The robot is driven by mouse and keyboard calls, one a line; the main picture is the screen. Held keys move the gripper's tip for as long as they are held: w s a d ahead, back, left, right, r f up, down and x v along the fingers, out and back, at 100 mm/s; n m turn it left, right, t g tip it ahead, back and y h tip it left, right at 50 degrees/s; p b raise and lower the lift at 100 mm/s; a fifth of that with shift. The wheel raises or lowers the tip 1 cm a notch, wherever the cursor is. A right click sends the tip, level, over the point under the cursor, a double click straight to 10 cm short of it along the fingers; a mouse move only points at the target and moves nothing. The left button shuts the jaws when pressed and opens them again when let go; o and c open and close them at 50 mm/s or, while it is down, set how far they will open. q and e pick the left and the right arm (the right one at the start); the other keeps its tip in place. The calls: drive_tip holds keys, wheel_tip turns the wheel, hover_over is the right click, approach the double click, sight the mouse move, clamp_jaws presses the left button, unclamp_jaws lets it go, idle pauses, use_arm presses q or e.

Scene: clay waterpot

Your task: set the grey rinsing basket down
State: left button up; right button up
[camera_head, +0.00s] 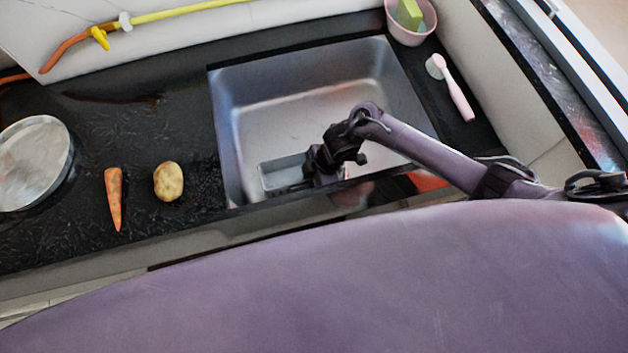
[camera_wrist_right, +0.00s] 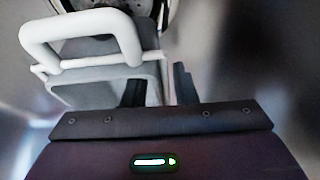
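The grey rinsing basket (camera_head: 281,173) is in the left front part of the sink, by its front wall. Its right end is hidden by my right gripper (camera_head: 313,172). In the right wrist view the basket (camera_wrist_right: 95,88) shows a pale rim and a raised loop handle. There my right gripper (camera_wrist_right: 159,88) has its two dark fingers apart, with the basket's right edge between them. I see no clear grip on that edge. Whether the basket's underside touches the sink floor is hidden. My left gripper is not in view.
The steel sink (camera_head: 300,105) is clear behind the basket. A carrot (camera_head: 114,198), a potato (camera_head: 168,182) and a round metal pan (camera_head: 33,163) are on the dark counter at left. A pink bowl with a sponge (camera_head: 409,14) and a pink brush (camera_head: 455,90) are at right.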

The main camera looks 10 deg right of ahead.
drive_tip(key=p+v, duration=0.1)
drive_tip(key=v, duration=1)
drive_tip(key=shift+r, duration=0.15)
